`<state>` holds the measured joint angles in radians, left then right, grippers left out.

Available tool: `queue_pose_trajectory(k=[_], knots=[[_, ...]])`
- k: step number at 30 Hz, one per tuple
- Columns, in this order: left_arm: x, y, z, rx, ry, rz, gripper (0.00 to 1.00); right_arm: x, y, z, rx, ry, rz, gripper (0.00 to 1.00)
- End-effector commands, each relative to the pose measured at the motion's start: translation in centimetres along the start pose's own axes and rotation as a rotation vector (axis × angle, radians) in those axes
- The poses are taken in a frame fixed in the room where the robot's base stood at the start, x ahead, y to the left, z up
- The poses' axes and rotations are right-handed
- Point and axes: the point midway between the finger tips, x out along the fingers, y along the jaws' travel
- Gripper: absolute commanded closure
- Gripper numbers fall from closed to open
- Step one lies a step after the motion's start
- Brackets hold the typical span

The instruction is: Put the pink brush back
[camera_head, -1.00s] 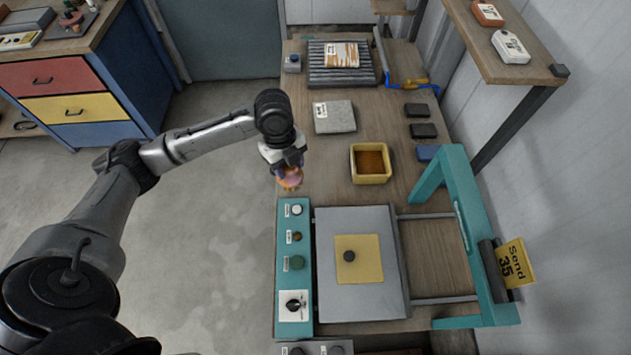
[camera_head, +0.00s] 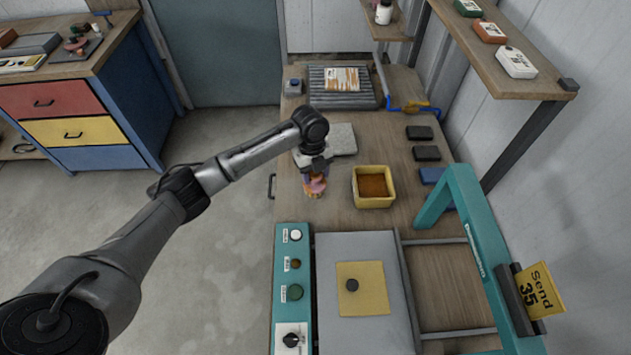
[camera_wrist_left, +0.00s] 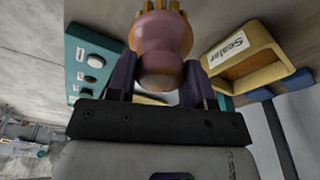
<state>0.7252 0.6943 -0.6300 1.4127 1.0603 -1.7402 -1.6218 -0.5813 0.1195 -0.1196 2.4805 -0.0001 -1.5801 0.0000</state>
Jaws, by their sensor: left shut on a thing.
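My left gripper (camera_head: 315,180) is shut on the pink brush (camera_head: 317,185), which has a pinkish rounded handle and orange-tan bristles. It is over the wooden bench, left of the yellow box and in front of the grey slab. In the left wrist view the pink brush (camera_wrist_left: 160,45) sits between the two dark purple fingers, its bristles pointing away from the gripper. Whether the brush touches the bench cannot be told. My right gripper is not in view.
A yellow box (camera_head: 356,190) with brown content, labelled "Sealer" in the wrist view, stands right of the brush. The teal control panel (camera_head: 279,255) and grey plate (camera_head: 330,245) lie in front. A grey slab (camera_head: 343,138) lies behind. Dark blocks (camera_head: 426,153) are at right.

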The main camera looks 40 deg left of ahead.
Motion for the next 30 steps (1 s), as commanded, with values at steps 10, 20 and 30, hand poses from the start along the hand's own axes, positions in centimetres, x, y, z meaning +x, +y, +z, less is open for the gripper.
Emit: queue_pose_trajectory(k=[10, 20, 30], knots=[[1.5, -0.5, 0.4, 0.001, 0.000, 0.001, 0.72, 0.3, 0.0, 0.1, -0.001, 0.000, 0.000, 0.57], [4.2, -0.4, 0.9, 0.001, -0.002, 0.000, 0.72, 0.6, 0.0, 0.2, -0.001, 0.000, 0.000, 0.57], [4.5, -0.4, 0.9, 0.000, -0.002, 0.000, 0.50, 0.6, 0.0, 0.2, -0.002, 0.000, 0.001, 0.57]])
